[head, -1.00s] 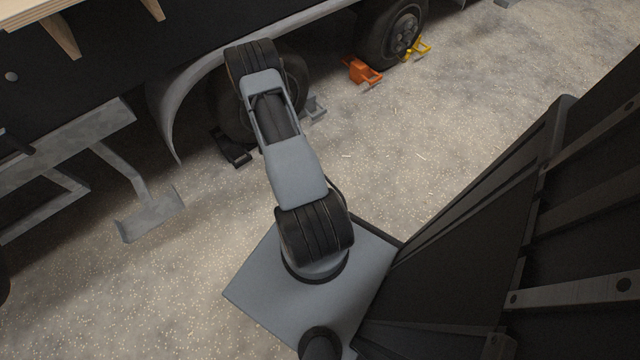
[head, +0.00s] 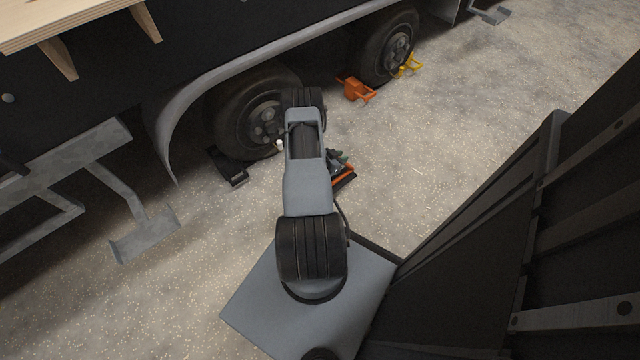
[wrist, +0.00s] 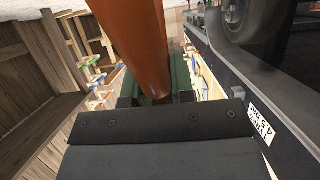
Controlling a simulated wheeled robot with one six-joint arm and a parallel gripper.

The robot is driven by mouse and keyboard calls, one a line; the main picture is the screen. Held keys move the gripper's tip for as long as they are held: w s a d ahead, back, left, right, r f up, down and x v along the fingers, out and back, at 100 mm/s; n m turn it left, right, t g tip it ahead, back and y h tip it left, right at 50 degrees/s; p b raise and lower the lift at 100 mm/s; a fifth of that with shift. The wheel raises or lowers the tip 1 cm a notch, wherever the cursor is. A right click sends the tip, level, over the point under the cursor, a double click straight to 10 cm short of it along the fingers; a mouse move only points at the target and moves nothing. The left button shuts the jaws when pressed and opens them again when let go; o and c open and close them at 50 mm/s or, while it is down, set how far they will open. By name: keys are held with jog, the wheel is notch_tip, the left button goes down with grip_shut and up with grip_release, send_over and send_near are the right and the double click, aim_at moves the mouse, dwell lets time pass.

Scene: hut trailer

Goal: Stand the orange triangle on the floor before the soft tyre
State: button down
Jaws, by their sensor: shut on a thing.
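The orange triangle shows in the head view as an orange and dark piece (head: 345,180) just right of my forearm, partly hidden by it. In the wrist view it is a thick orange bar (wrist: 140,40) between the green fingers. My gripper (head: 340,158) is shut on it; it also shows in the wrist view (wrist: 155,92). The near tyre (head: 228,110) stands under the trailer, up and left of my gripper, and the far tyre (head: 375,50) is up and right. I cannot tell which one is soft.
A black chock (head: 228,168) lies by the near tyre. An orange chock (head: 355,88) and a yellow chock (head: 408,65) are at the far tyre. A grey metal step (head: 145,235) hangs at left. The speckled floor (head: 450,110) is clear at right.

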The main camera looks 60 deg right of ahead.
jog(key=w+a+f+b, duration=0.3)
jog(key=w+a+f, duration=0.1)
jog(key=a+f, duration=0.2)
jog(key=shift+w+f, duration=0.3)
jog(key=shift+w, duration=0.05)
jog(key=shift+w+a+f+b, duration=0.15)
jog(key=shift+f+b, duration=0.25)
jog(key=shift+f, duration=0.55)
jog(key=shift+w+a+f+b, duration=0.1)
jog(key=shift+f+b, duration=0.3)
jog(key=shift+f, duration=0.55)
jog(key=shift+f, duration=0.2)
jog(key=c, duration=1)
grip_release()
jog(key=shift+o, duration=0.2)
jog(key=shift+r, duration=0.15)
